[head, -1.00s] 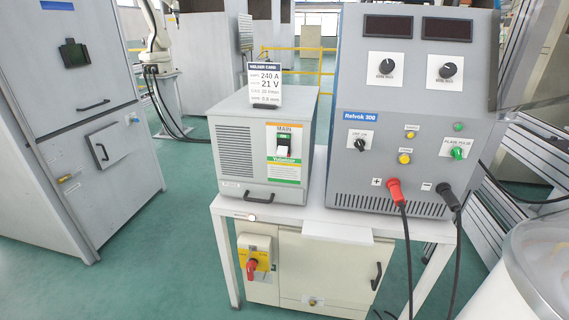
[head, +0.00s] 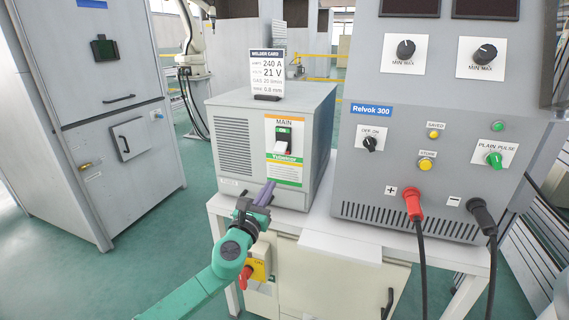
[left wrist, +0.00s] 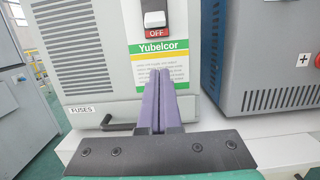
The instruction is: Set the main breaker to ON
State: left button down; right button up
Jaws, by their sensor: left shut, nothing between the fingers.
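The main breaker (head: 283,142) is on the front of the grey box, under the word MAIN. Its white lever sits low, below a green ON mark. In the left wrist view the white lever (left wrist: 154,19) is just above a red OFF label (left wrist: 158,33). My left gripper (head: 266,191) is shut and empty, its purple fingers together, in front of the box and below the breaker. In the left wrist view the fingertips (left wrist: 158,74) point towards the yellow-green Yubelcor label, below the lever. My right gripper is not in view.
The grey box (head: 232,149) stands on a white table (head: 340,226) beside the Relvok 300 unit (head: 390,165), which has red and black cables. A welder card (head: 267,72) stands on the box. A red-handled switch (head: 246,272) is below the tabletop.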

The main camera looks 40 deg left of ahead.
aim_at(284, 161)
pick_arm(q)
jog(key=shift+s+a, duration=0.15)
jog(key=x, duration=1)
jog(key=r+p, duration=0.1)
jog(key=s+r+p, duration=0.1)
jog(key=r+p, duration=0.1)
jog(key=shift+s+d+r+p, duration=0.15)
jog(key=shift+s+d+p, duration=0.15)
